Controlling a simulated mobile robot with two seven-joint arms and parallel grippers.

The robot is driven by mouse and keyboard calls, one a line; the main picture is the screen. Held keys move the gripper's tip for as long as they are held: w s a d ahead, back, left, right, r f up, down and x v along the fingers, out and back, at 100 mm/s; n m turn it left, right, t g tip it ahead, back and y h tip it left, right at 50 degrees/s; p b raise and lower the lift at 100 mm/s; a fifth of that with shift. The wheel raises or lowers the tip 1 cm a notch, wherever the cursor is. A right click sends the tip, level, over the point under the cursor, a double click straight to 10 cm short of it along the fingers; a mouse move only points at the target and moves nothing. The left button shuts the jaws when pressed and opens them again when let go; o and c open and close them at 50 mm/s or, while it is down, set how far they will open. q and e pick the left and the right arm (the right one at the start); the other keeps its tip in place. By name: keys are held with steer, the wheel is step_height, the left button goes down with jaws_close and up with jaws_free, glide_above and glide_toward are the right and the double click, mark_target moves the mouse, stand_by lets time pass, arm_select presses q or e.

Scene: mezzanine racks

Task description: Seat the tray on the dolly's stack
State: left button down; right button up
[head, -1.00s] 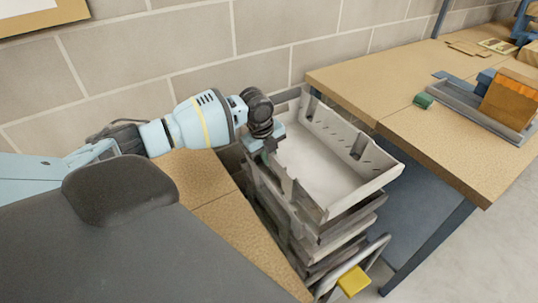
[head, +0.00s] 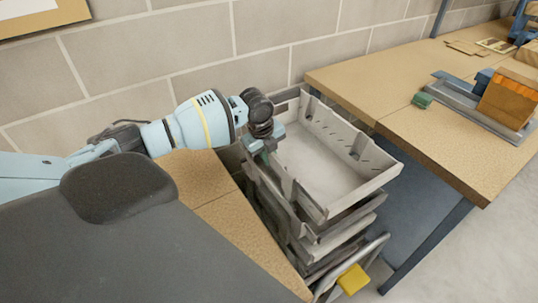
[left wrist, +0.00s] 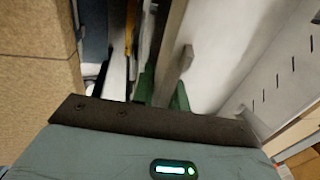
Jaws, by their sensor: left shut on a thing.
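The light grey, empty tray (head: 318,165) is at the top of the stack of grey trays (head: 325,245) in the head view. My left gripper (head: 264,150) is shut on the tray's left wall, near its far left corner. In the left wrist view, the gripper's green fingers (left wrist: 180,98) straddle the tray wall (left wrist: 178,70). The tray looks roughly level and close above the stack; I cannot tell whether it is fully seated. The dolly is mostly hidden under the stack; a metal handle with a yellow part (head: 353,279) shows at the lower front. My right gripper is not in view.
Another wooden surface (head: 225,215) is close on the left. A block wall (head: 170,50) runs behind.

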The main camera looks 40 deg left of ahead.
arm_select(q)
steer(key=shift+w+r, duration=0.15)
steer(key=shift+r, duration=0.05)
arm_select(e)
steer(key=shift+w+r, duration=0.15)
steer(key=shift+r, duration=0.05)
